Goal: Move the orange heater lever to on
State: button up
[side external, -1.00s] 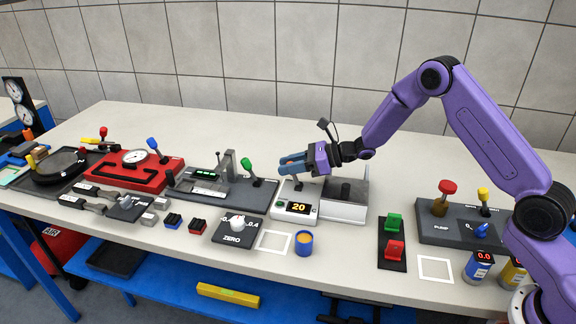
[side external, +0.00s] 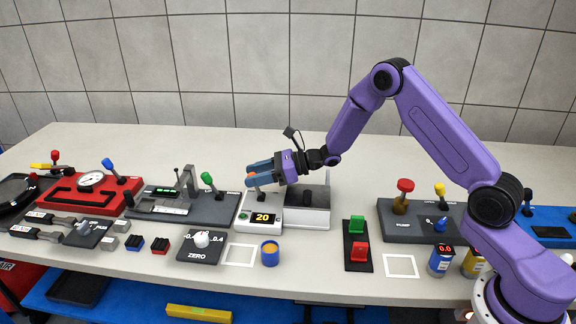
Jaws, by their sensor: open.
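The heater is a white box (side external: 245,222) with a lit display (side external: 263,218) reading 20. Its orange lever knob (side external: 252,175) shows as a small patch of orange at my gripper's fingertips, with a dark stem (side external: 260,196) below it. My gripper (side external: 254,175) is open, its blue fingers pointing left above the heater. The fingers hide most of the knob, and I cannot tell whether they touch it.
An open white tray section (side external: 313,215) adjoins the heater. A green lever (side external: 207,178) stands close on the left. A panel with green and red switches (side external: 356,248) and a red-knobbed pump panel (side external: 405,186) stand to the right.

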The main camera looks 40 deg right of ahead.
jog(key=v, duration=1.6)
jog(key=shift+o, duration=0.2)
jog(key=shift+r, duration=0.1)
jog(key=shift+a+r+g, duration=0.2)
jog(key=shift+a+g, duration=0.05)
jog(key=shift+g, duration=0.05)
notch_tip(320, 180, up, 7)
jog(key=w+a+g+h, duration=0.3)
jog(key=h, duration=0.2)
jog(key=x, duration=1.7)
jog(key=shift+s+a, duration=0.1)
jog(key=shift+a, duration=0.1)
grip_shut()
